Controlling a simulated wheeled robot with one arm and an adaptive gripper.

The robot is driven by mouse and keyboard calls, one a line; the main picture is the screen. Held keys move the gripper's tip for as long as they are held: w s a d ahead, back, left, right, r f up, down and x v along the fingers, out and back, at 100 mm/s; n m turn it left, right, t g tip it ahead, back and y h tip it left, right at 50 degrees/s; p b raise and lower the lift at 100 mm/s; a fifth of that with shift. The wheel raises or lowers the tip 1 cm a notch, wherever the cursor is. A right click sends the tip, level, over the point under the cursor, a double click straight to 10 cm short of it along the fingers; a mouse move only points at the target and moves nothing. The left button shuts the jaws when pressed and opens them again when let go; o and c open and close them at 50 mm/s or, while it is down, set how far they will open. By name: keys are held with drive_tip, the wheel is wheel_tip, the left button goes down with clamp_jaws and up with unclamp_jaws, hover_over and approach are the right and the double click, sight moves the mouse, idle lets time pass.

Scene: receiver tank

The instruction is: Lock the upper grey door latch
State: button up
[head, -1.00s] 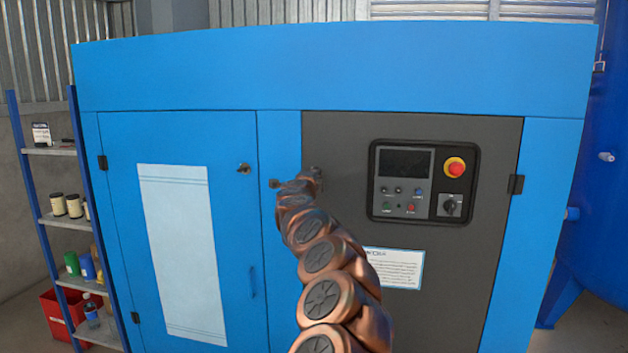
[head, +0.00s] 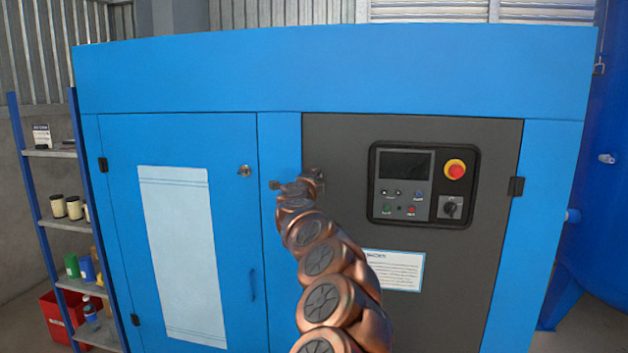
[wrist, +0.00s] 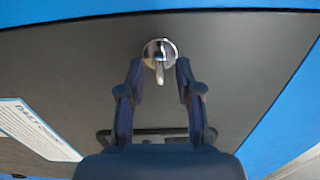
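The grey door (head: 340,225) is the right-hand panel of the blue cabinet. Its upper latch shows in the wrist view as a round shiny metal latch (wrist: 160,50) with a small tab pointing down in the picture. My gripper (wrist: 159,64) is open, with one dark finger on each side of the latch tab. I cannot tell whether the fingers touch it. In the head view my copper-coloured arm reaches to the left edge of the grey door, and the arm's end hides most of the latch area.
The control panel (head: 405,207) with a red button (head: 454,169) is right of my arm. A white label (head: 396,270) is below it. The blue door (head: 228,240) on the left has its own latch (head: 244,171). A shelf (head: 65,222) stands far left, a blue tank (head: 598,210) far right.

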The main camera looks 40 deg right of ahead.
drive_tip(key=v, duration=1.2)
idle(0.6)
idle(0.5)
